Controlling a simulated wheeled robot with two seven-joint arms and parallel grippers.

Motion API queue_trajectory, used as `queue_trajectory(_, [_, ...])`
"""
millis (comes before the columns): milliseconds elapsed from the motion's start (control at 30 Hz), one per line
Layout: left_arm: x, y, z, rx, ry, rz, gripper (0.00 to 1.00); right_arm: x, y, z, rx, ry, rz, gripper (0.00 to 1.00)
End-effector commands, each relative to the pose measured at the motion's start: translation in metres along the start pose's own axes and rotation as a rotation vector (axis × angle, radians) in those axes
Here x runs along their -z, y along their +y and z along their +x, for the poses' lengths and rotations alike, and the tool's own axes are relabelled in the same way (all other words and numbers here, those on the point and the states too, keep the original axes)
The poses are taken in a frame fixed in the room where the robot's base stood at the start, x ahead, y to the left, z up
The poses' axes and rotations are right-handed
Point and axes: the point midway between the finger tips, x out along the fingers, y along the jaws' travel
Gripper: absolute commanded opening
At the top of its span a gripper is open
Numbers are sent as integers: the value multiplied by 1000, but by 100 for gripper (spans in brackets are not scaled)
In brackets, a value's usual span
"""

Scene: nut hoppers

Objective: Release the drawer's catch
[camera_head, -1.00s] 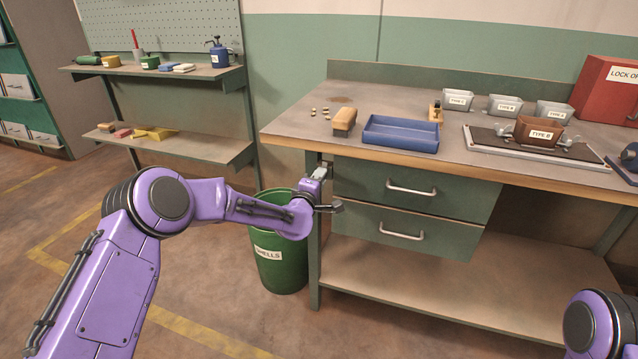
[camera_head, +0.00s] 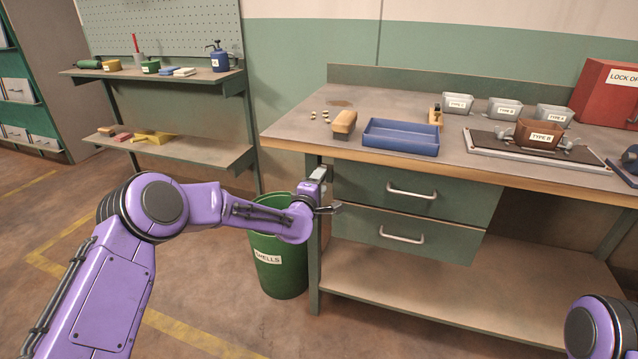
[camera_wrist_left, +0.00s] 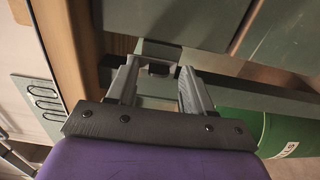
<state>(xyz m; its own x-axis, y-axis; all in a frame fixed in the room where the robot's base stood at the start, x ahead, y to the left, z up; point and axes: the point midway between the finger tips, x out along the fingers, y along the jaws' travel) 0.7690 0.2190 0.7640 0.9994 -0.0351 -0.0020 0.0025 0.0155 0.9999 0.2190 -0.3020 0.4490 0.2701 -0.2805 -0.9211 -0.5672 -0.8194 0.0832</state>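The bench has two green drawers, an upper one (camera_head: 372,192) and a lower one (camera_head: 392,232), both closed, each with a bar handle. My left gripper (camera_head: 330,208) is beside the bench's front left leg, left of the drawers. In the left wrist view its fingers (camera_wrist_left: 160,68) are apart. A small dark piece (camera_wrist_left: 158,70) shows between the fingertips, with space on both sides; it may be the catch, but I cannot be sure. In the head view the catch cannot be made out. My right gripper is out of view.
A green bin (camera_head: 279,268) labelled shells stands under my left forearm. The lower shelf (camera_head: 430,285) is bare.

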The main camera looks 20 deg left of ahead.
Motion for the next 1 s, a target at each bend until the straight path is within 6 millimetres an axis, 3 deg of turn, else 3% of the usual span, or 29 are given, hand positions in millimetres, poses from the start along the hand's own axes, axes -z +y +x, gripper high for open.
queue_trajectory(267, [1,2,-11,-1,1,0,51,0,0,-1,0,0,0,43])
queue_trajectory(600, [0,1,-86,0,0,-1,51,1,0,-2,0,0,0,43])
queue_trajectory(700, [0,0,-99,0,0,0,51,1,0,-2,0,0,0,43])
queue_trajectory(1000, [0,0,-106,0,1,0,51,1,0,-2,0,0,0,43])
